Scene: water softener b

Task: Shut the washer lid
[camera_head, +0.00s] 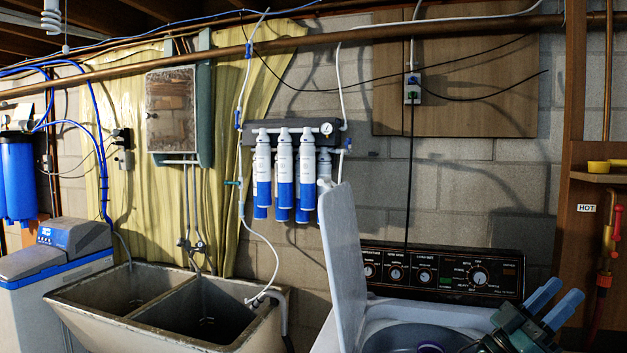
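The washer (490,318) is at the bottom right of the head view, with its black control panel (440,272) along the back. Its pale grey lid (343,262) stands open, nearly upright, at the left side of the top. The round tub opening (400,338) is uncovered, with something purple partly visible inside.
A double utility sink (170,300) stands left of the washer, and a water softener (60,270) left of that. Filter cartridges (285,178) hang on the wall above. A wooden shelf (600,177) and a red-handled valve (612,225) are at the right edge.

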